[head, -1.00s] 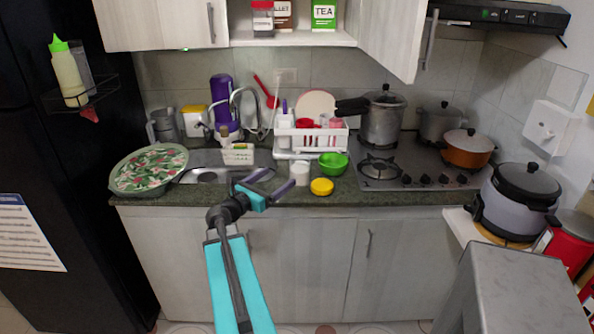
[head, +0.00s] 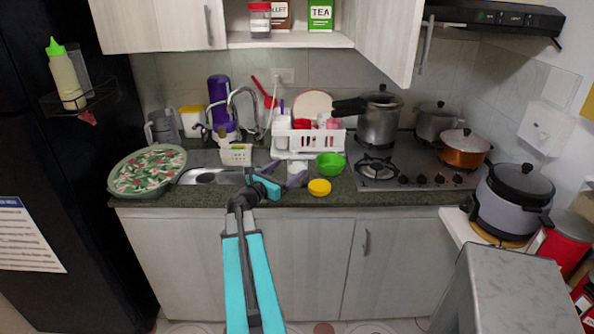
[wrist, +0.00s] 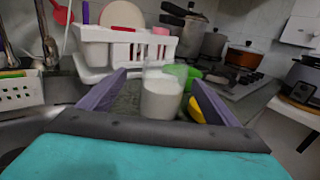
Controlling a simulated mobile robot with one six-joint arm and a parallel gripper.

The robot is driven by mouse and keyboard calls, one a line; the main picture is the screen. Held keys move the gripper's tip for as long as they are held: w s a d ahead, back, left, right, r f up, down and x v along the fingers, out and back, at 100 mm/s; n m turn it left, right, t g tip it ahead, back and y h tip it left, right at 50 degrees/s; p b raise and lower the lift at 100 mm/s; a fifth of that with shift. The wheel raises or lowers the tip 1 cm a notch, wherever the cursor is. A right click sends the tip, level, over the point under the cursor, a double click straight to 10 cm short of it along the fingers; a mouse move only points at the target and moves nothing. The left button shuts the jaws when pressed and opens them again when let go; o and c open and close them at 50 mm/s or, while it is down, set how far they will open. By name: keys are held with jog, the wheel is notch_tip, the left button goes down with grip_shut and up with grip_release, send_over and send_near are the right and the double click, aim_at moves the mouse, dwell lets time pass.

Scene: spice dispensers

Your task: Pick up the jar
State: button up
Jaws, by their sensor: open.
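A small white jar (head: 297,168) stands on the dark counter in front of the white dish rack. In the wrist view the jar (wrist: 162,97) has a clearer upper part and appears between the two purple fingers. My gripper (head: 284,172) is open, with one finger on each side of the jar's line. In the head view the near finger covers the jar's lower part. I cannot tell whether either finger touches it. In the wrist view my gripper (wrist: 160,82) holds nothing.
A yellow lid-like disc (head: 319,187) and a green bowl (head: 330,164) lie close on the jar's right. The dish rack (head: 309,140) stands behind it. The sink and a small white basket (head: 236,155) are on the left. The stove (head: 400,180) is farther right.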

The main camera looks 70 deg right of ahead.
aim_at(302, 161)
jog(key=shift+s+f+p+x, duration=0.1)
jog(key=shift+p+x, duration=0.45)
jog(key=shift+x, duration=0.75)
jog(key=shift+s+f+p+x, duration=0.15)
jog(key=shift+p+x, duration=0.4)
jog(key=shift+x, duration=0.75)
jog(key=shift+a, duration=0.1)
jog(key=shift+r, duration=0.15)
jog(key=c, duration=1.7)
